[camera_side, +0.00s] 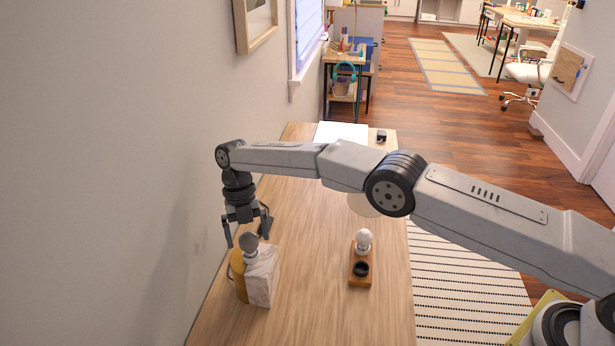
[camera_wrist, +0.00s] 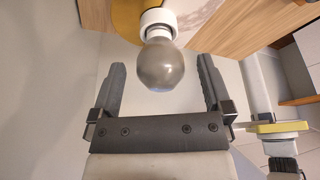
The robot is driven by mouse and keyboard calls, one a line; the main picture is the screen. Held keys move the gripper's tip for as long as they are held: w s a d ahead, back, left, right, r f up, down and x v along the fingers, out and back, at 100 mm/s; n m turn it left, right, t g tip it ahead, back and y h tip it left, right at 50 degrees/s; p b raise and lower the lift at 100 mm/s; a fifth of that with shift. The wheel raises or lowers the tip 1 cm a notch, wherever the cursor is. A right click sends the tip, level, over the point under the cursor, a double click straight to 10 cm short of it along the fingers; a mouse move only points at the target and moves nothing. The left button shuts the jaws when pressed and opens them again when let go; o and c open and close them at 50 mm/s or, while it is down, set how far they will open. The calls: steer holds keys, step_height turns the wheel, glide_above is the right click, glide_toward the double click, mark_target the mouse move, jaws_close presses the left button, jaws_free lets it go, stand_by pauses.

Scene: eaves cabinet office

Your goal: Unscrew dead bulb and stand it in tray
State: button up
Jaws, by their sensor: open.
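The dead bulb (camera_side: 249,244) is smoky grey and sits on the lamp, whose block-like body (camera_side: 263,277) is pale marble and yellow. In the wrist view the grey bulb (camera_wrist: 160,70) shows large, its neck in a white socket (camera_wrist: 158,20). My gripper (camera_side: 248,239) points down over the lamp, with one finger on each side of the bulb. In the wrist view my gripper (camera_wrist: 161,64) is open, with clear gaps between bulb and both fingers. The small wooden tray (camera_side: 354,279) holds a white bulb (camera_side: 364,239) and an empty-looking black ring (camera_side: 361,269).
The wooden table (camera_side: 318,290) is clear between lamp and tray. A wall (camera_side: 120,180) runs close along the left. A pale round object (camera_side: 362,206) is partly hidden behind my arm. White paper (camera_side: 341,132) and a small black item (camera_side: 381,136) lie at the far end.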

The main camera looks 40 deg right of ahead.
steer(key=m, duration=0.3)
steer(key=m+t+y, duration=0.1)
steer(key=m, duration=0.1)
steer(key=shift+s+d+m+y, duration=0.1)
steer(key=shift+s+m+y, duration=0.05)
steer(key=shift+m+y, duration=0.2)
steer(key=m+t, duration=0.1)
steer(key=m, duration=0.2)
steer(key=m+t+y, duration=0.1)
steer(key=m, duration=0.2)
steer(key=shift+s+d+m, duration=0.1)
steer(key=shift+s+m, duration=0.1)
steer(key=shift+m, duration=0.05)
steer(key=shift+m+t, duration=0.6)
steer(key=shift+m, duration=1.1)
steer(key=m, duration=0.2)
steer(key=shift+s+m+t, duration=0.15)
steer(key=shift+m+t, duration=0.15)
steer(key=shift+t, duration=0.1)
steer(key=shift+s+m+t+h, duration=0.1)
steer(key=shift+m+t+h, duration=0.25)
steer(key=shift+m, duration=1)
steer(key=shift+s+m+t+h, duration=0.15)
steer(key=shift+m+t, duration=0.3)
steer(key=shift+m, duration=0.9)
steer(key=shift+w, duration=0.1)
